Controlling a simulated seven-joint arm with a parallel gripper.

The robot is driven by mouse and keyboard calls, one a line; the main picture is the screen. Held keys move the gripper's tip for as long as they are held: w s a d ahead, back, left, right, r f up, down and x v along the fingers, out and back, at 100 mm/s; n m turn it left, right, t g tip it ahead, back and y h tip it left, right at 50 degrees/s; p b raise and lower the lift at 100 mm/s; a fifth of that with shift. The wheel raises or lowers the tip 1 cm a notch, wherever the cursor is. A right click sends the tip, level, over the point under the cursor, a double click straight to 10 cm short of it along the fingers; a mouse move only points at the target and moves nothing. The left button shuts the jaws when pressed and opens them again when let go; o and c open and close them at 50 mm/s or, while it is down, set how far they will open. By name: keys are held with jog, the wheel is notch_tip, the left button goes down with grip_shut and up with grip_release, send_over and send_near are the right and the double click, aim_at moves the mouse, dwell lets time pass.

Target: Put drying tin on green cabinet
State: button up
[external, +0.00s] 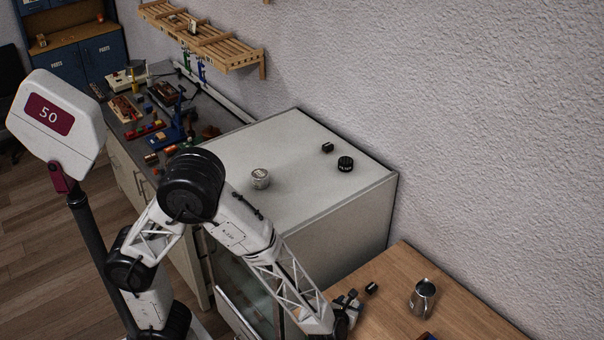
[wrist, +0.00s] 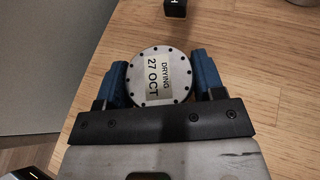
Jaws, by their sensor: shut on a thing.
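The drying tin (wrist: 154,78) is a round tin with a dark-dotted rim and a label reading "DRYING 27 OCT". In the wrist view it sits between the two blue fingers of my gripper (wrist: 159,62), which is shut on it. In the external view my gripper (external: 347,308) is low at the left edge of the wooden table, and the tin cannot be made out there. I cannot tell whether the tin touches the table. A pale cabinet (external: 300,137) with a flat top stands behind my arm; its colour looks whitish, with a greenish glass front, not clearly green.
On the cabinet top are a light tin (external: 260,178), a black round tin (external: 345,163) and a small dark block (external: 327,147), with clear room between. A metal jug (external: 422,296) and dark block (external: 371,287) stand on the wooden table (external: 440,265). A cluttered workbench lies left.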

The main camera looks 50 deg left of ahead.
jog(key=shift+f, duration=0.2)
jog(key=shift+f, duration=0.15)
jog(key=o, duration=1)
jog(key=shift+o, duration=0.2)
jog(key=shift+r, duration=0.2)
jog(key=shift+v, duration=6)
jog(key=shift+w, duration=0.1)
